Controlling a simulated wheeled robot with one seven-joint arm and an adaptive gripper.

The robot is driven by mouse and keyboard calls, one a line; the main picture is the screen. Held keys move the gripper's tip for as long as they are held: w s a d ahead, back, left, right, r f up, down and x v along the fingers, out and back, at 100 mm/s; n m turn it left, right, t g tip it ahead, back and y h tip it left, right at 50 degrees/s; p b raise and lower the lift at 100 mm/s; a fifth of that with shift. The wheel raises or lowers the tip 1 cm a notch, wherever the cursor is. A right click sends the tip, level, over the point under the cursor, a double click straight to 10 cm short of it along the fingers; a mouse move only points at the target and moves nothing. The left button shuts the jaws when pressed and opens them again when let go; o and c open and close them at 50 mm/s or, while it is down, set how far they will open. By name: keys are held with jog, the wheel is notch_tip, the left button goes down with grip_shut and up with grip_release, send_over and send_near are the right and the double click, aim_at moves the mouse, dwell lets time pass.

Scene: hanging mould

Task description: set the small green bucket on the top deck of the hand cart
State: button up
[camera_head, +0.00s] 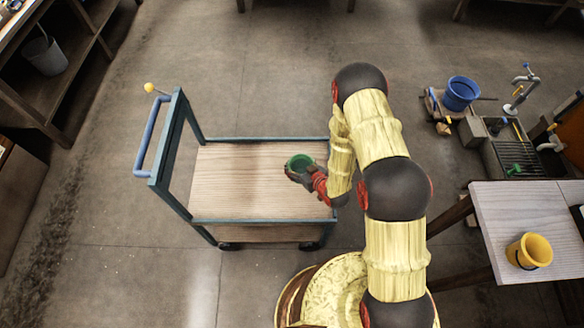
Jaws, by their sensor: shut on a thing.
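The hand cart has a wooden top deck (235,190) with a teal frame and a blue handle at its left end. The small green bucket (299,162) appears over the right half of the deck. My gripper (297,172) reaches in from the right and is shut on the bucket near its front side. The bucket looks upright, with its open top facing up. From this high view I cannot tell whether its base touches the deck. The fingertips are partly hidden by the bucket and the wrist.
The deck is otherwise bare. A yellow bucket (529,251) stands on a pale table (515,215) at the right. A blue bucket (460,93) is near a sink (515,157) at the back right. A grey bucket (46,56) sits on shelving at the upper left.

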aim_at(296, 169)
jog(key=shift+w+a+f+b, duration=0.15)
jog(key=shift+w+a+f, duration=0.1)
jog(key=shift+w+f, duration=0.25)
jog(key=shift+w+a+f+b, duration=0.15)
jog(key=shift+w+a+f, duration=0.15)
jog(key=shift+f, duration=0.25)
jog(key=f, duration=0.1)
jog(key=f+b, duration=0.1)
jog(key=f, duration=0.1)
jog(key=shift+w+f, duration=0.2)
jog(key=shift+f, duration=0.05)
jog(key=shift+r, duration=0.1)
jog(key=o, duration=1)
jog(key=shift+f+b, duration=0.2)
jog(key=shift+b, duration=0.15)
jog(key=o, duration=0.6)
jog(key=shift+o, duration=0.2)
jog(key=shift+r, duration=0.1)
